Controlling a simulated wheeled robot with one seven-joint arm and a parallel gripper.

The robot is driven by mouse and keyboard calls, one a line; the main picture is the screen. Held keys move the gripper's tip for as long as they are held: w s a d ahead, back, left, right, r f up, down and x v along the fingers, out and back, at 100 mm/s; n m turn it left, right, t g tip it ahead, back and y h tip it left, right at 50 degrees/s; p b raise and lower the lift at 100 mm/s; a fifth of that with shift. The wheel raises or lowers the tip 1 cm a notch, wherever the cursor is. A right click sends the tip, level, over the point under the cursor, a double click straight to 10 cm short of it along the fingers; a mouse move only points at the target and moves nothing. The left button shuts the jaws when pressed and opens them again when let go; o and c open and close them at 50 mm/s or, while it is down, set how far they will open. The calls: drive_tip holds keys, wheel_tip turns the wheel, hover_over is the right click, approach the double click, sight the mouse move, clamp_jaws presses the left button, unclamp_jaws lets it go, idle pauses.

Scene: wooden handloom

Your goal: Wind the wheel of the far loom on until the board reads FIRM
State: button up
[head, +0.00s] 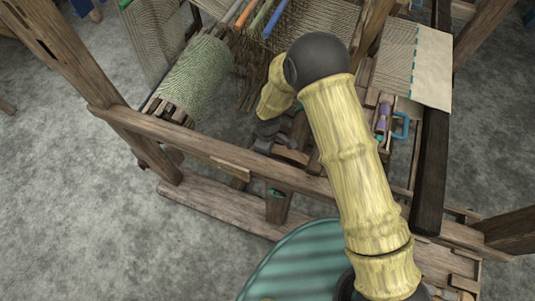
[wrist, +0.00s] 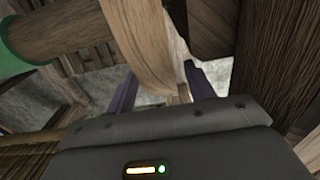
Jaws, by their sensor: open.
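In the wrist view a curved pale wooden band (wrist: 140,40), which looks like a wheel rim, comes down between the two dark purple fingers of my gripper (wrist: 160,78). The fingers stand apart on either side of the band; I cannot tell whether either touches it. In the head view my gripper (head: 268,140) is low inside the loom frame, beside a curved wooden piece (head: 291,156). No board reading FIRM or any other word is legible.
A roll of green cloth (head: 195,75) lies left of my gripper. A frame rail (head: 225,152) crosses in front, and a dark post (head: 430,165) stands at right. A pale sheet (head: 431,68) is at upper right.

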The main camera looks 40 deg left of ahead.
drive_tip(key=shift+f+b, duration=0.55)
drive_tip(key=shift+f, duration=0.9)
drive_tip(key=shift+r, duration=0.1)
clamp_jaws()
drive_tip(key=shift+w, duration=0.1)
